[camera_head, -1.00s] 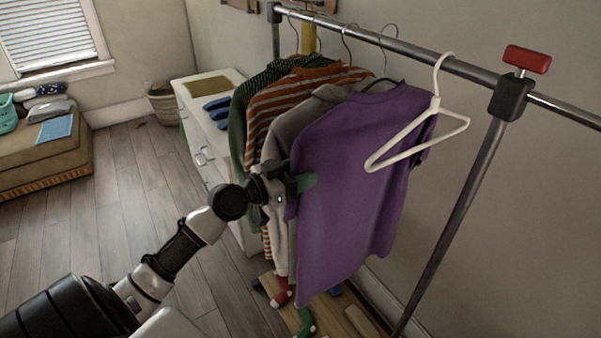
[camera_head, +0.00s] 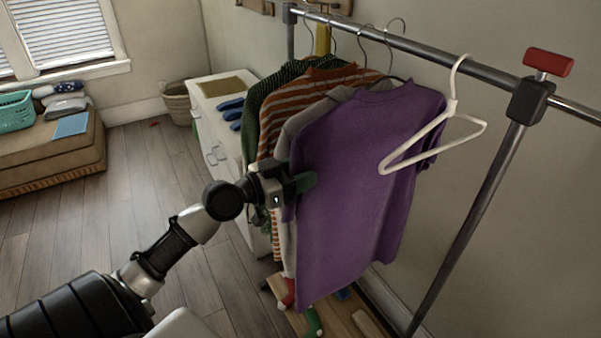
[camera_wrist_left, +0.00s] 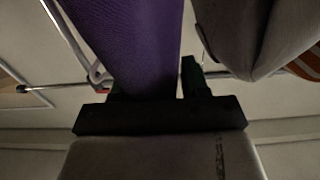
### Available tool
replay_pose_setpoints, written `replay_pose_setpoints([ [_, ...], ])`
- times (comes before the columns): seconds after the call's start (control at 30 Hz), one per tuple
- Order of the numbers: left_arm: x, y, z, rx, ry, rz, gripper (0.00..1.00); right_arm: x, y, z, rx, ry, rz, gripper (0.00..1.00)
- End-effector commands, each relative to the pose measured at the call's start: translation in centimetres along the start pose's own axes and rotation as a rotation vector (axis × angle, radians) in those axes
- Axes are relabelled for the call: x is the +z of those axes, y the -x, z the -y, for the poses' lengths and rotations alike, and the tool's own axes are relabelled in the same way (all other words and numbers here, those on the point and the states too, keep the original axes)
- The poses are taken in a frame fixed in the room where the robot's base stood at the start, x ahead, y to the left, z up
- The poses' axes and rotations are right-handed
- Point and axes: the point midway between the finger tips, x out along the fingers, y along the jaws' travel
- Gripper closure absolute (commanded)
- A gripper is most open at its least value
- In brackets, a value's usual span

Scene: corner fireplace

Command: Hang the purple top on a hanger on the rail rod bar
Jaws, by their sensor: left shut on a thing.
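The purple top (camera_head: 365,180) hangs in front of the other clothes below the rail rod bar (camera_head: 430,58). A dark hanger arc shows at its neck, and a thin grey hook (camera_head: 395,28) rises above it near the rail; I cannot tell whether this hook rests on the bar. My left gripper (camera_head: 303,182) is shut on the top's left edge. In the left wrist view the purple cloth (camera_wrist_left: 140,40) runs between the fingers (camera_wrist_left: 152,88). An empty white hanger (camera_head: 440,133) hangs on the rail in front of the top. My right gripper is out of view.
A striped shirt (camera_head: 290,95), a grey garment and a dark green one hang behind. A white dresser (camera_head: 205,105) stands beyond. The rail's right post (camera_head: 470,225) has a red knob (camera_head: 549,62). Wooden floor at left is clear.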

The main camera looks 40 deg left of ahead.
Motion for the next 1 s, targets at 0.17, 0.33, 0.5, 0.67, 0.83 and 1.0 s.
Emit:
replay_pose_setpoints([
  [0.17,0.2,0.9,0.0,-0.001,0.000,-0.002,0.84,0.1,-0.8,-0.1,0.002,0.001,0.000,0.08],
  [0.33,0.2,1.9,0.0,0.000,-0.001,-0.002,0.84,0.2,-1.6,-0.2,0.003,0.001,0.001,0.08],
  [0.5,0.2,3.0,0.0,-0.001,-0.002,-0.002,0.84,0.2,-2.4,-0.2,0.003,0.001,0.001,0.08],
  [0.67,0.2,3.9,0.0,-0.001,0.000,-0.002,0.84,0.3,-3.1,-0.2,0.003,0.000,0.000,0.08],
  [0.83,0.2,4.9,0.0,-0.001,-0.001,-0.002,0.84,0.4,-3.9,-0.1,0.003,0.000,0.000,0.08],
  [1.0,0.2,6.0,0.0,-0.001,0.000,-0.002,0.84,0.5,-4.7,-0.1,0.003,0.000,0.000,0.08],
])
